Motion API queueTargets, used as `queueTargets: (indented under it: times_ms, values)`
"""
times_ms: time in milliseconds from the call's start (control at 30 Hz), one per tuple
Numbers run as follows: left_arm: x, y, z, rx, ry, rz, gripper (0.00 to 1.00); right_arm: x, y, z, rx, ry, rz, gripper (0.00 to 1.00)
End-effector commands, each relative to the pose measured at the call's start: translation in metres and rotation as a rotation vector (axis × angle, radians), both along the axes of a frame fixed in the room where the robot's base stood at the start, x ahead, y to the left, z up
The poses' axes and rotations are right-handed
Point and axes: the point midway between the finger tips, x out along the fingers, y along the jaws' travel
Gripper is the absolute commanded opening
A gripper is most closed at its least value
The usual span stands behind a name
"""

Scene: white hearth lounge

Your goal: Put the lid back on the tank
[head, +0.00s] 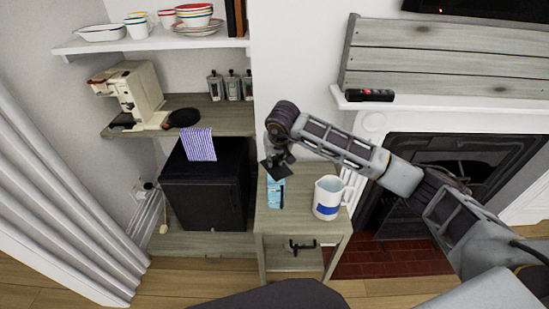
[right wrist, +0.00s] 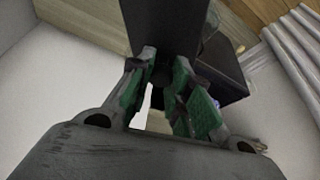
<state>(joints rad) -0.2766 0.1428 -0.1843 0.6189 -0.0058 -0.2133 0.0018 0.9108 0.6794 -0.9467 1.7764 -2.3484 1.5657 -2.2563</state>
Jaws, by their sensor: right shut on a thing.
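My right gripper (head: 277,158) is over the small wooden cabinet and shut on a dark flat piece, which looks like the lid (head: 275,168). In the right wrist view the lid (right wrist: 165,28) is a black slab between the green-padded fingers (right wrist: 165,75). A light-blue, clear-looking container, probably the tank (head: 275,193), stands on the cabinet just below the lid in the picture. The lid and gripper overlap its top, so I cannot tell whether they touch. My left gripper is not in view.
A white jug with a blue band (head: 327,199) stands right of the tank on the cabinet (head: 298,227). A black fridge (head: 205,190) with a striped cloth (head: 199,145) is at left. A coffee machine (head: 133,95) is on the shelf. The fireplace mantel (head: 450,105) is at right.

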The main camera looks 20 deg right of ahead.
Motion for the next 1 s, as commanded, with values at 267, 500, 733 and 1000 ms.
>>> queueTargets:
  times_ms: [267, 500, 733, 1000]
  values:
    - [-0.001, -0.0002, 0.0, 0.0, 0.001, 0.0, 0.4, 0.0, 0.0, -0.0001, 0.0, 0.0, 0.0, 0.36]
    - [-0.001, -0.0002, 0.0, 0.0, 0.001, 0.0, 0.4, 0.0, 0.0, -0.0002, 0.0, 0.0, 0.0, 0.45]
    - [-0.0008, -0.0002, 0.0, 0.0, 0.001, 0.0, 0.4, -0.0001, 0.0, -0.0003, 0.0, 0.001, 0.0, 0.66]
    - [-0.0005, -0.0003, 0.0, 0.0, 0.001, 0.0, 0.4, -0.0001, 0.0, -0.0003, 0.0, 0.0, 0.0, 0.66]
